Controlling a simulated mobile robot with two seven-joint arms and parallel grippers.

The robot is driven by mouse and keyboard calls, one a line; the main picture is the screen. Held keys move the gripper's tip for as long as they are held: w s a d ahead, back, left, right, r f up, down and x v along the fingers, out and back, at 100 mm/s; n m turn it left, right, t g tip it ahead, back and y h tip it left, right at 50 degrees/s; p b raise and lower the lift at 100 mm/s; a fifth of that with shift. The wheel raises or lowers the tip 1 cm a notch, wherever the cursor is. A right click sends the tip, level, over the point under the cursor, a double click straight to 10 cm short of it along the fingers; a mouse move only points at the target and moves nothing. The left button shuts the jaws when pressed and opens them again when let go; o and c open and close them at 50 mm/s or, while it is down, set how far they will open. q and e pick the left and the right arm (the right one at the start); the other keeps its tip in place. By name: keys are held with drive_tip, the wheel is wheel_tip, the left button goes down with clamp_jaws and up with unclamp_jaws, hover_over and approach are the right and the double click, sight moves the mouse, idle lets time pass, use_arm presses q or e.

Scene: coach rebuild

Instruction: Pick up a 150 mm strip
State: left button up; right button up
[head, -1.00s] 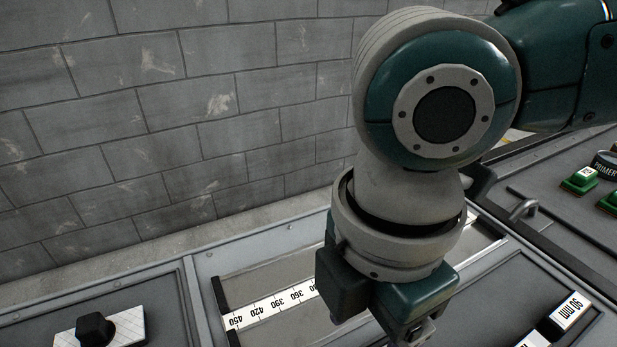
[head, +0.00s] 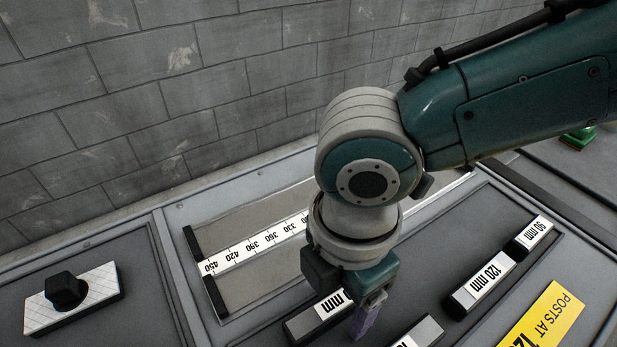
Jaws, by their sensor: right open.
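My right gripper (head: 368,305) points down over the bench, open, at the near end of my right arm. A narrow purple piece (head: 364,320) shows just below and between its fingertips; I cannot tell whether it is a strip or part of the gripper. A dark holder with a white "mm" label (head: 332,304) is left of the gripper, its number hidden. Another labelled holder (head: 418,334) lies to the right, cut by the bottom edge, its label not fully readable. I cannot make out a strip marked 150 mm. My left gripper is out of view.
Holders marked 120 mm (head: 482,284) and 90 mm (head: 534,234) stand to the right, beside a yellow sign (head: 540,318). A measuring scale (head: 255,248) lies behind the gripper. A black knob on a pale plate (head: 68,290) is at left. A block wall (head: 150,100) closes the back.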

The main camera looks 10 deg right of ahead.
clamp_jaws()
idle(0.4)
